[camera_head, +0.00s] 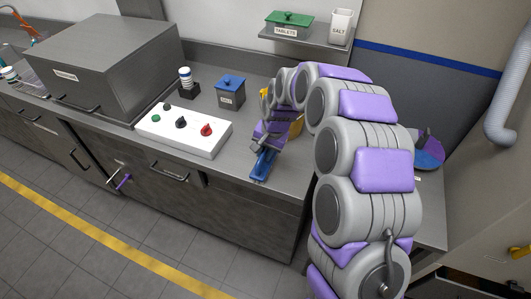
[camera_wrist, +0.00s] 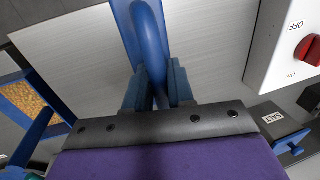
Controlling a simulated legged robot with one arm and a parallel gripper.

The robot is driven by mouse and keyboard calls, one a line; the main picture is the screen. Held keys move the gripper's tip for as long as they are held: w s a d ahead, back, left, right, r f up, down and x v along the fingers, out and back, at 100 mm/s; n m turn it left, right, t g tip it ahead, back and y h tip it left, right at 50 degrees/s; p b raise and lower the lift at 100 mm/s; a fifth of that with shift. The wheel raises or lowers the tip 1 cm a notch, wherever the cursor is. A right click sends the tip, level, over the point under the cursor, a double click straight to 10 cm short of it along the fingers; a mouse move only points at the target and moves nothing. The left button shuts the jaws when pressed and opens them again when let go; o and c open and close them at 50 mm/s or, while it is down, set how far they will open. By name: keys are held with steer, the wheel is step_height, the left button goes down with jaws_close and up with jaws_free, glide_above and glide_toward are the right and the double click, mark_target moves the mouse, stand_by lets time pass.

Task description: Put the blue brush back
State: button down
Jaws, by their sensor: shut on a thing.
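The blue brush (camera_head: 262,165) is held low over the steel counter near its front edge, right of the white control panel. My gripper (camera_head: 268,143) is shut on it in the head view. In the wrist view, the blue handle (camera_wrist: 150,28) runs up from between my two blue fingers (camera_wrist: 152,92) to the top edge. The brush's far end is cut off there, and I cannot tell whether the brush touches the counter.
The white control panel (camera_head: 183,132) with knobs lies to the left. A blue-lidded canister (camera_head: 230,95) and a striped cylinder (camera_head: 186,78) stand behind it. A yellow object (camera_head: 296,127) is partly hidden behind my arm. A blue-edged tray (camera_wrist: 48,73) shows in the wrist view.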

mark_target(272, 162)
steer(key=shift+a, duration=0.25)
steer(key=c, duration=1.2)
jaws_free()
steer(key=shift+a, duration=0.2)
steer(key=shift+o, duration=1.1)
steer(key=shift+d, duration=0.35)
steer(key=shift+d+r, duration=0.1)
steer(key=shift+d, duration=0.15)
steer(key=shift+a+r, duration=0.15)
steer(key=shift+r, duration=0.35)
steer(key=p+v, duration=0.3)
steer(key=v, duration=0.8)
steer(key=s+d+r+n+g, duration=0.1)
steer(key=s+d, duration=0.3)
steer(key=s, duration=0.9)
steer(key=s+d+r+n+h, duration=0.1)
steer(key=s+d, duration=0.4)
steer(key=s, duration=0.8)
steer(key=s+d+r+n+g+h, duration=0.1)
steer(key=s+d, duration=0.3)
steer(key=s, duration=0.9)
steer(key=shift+s+d+r+n+g, duration=0.3)
steer(key=shift+s+d+n, duration=0.1)
steer(key=shift+n, duration=0.1)
steer(key=shift+w, duration=0.1)
